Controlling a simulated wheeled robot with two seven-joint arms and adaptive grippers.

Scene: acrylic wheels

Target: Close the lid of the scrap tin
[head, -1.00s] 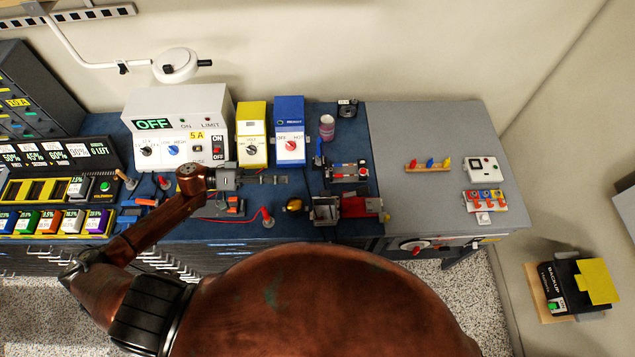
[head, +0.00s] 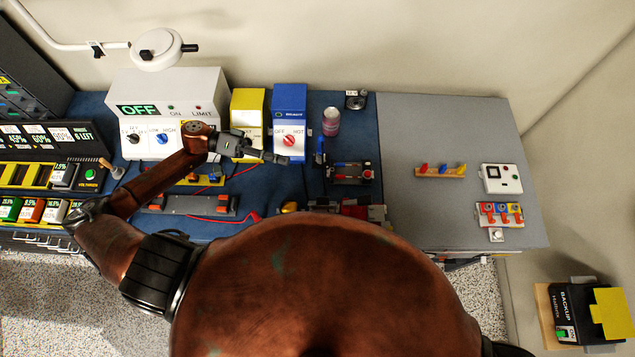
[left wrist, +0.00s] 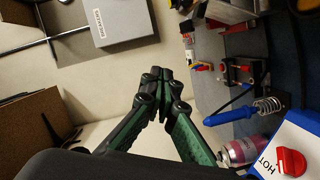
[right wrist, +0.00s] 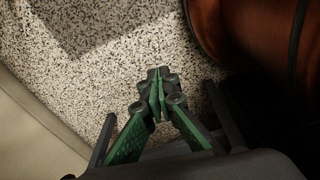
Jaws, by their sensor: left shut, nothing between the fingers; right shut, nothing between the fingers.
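I cannot pick out the scrap tin or its lid for certain. A round pinkish can (head: 331,122) stands upright on the blue mat, right of the blue HOT unit; it also shows in the left wrist view (left wrist: 240,150). Whether it has a lid is unclear. My left gripper (head: 285,159) is shut and empty, in front of the blue unit and left of the can; its closed fingers also show in the left wrist view (left wrist: 165,78). My right gripper (right wrist: 157,78) is shut and empty, over the speckled floor, away from the bench.
The blue unit (head: 289,115), yellow unit (head: 247,110) and white OFF unit (head: 168,95) line the wall. A small stand (head: 350,172) with a blue-handled tool is right of my left gripper. My body hides part of the bench front. The grey top (head: 405,215) is largely clear.

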